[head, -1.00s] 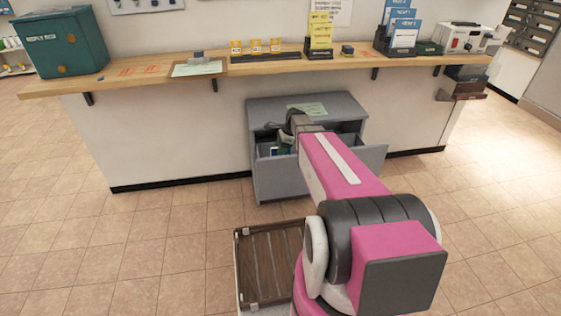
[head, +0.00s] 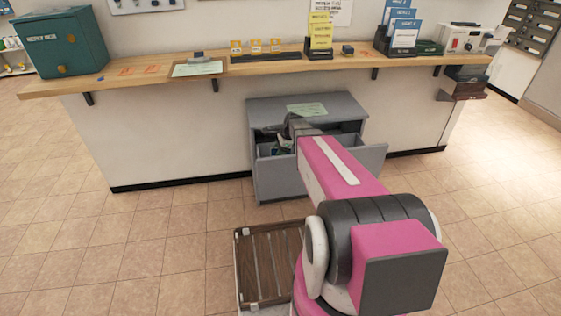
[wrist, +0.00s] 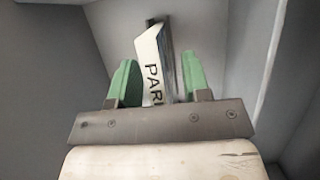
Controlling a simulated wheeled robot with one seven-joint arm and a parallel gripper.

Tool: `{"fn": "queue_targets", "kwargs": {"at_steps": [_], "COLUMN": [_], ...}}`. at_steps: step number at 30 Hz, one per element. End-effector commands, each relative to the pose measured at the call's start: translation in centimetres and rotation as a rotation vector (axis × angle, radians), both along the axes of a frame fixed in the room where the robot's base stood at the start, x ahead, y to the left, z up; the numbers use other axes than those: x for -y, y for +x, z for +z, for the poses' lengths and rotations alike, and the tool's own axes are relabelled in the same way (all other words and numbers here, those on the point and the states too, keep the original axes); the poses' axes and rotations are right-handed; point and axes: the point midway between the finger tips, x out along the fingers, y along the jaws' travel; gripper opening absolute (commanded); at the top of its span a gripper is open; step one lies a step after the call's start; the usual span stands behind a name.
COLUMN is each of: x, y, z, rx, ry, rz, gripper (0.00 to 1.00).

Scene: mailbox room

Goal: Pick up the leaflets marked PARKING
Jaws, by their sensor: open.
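In the wrist view a white stack of leaflets (wrist: 151,66) with the dark letters "PAR" stands between the two green fingers of my gripper (wrist: 156,78). The fingers are open, one on each side of it, and gaps show beside the stack. The lower part of the stack is hidden by my gripper's body. In the head view my gripper reaches down into the open drawer of the grey cabinet (head: 275,180); my arm hides much of the drawer's inside, and I cannot make out the leaflets there.
Grey drawer walls (wrist: 245,60) stand close around my gripper. A wooden counter (head: 130,82) runs above the cabinet, with a clipboard (head: 198,69), yellow leaflets (head: 320,35) and blue leaflets (head: 402,27) on it. The tiled floor to the left is clear.

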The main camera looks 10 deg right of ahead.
Motion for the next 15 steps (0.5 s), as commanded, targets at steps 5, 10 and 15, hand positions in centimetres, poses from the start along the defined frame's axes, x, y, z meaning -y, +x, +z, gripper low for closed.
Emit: {"fn": "queue_targets", "kwargs": {"at_steps": [5,10,15], "x": [0.01,0.0,0.0], "y": [0.0,-0.01,-0.01], "z": [-0.01,-0.02,-0.01], "rx": [0.0,0.0,0.0], "ry": [0.0,0.0,0.0], "rz": [0.0,0.0,0.0], "gripper": [0.44,0.01,0.0]}}
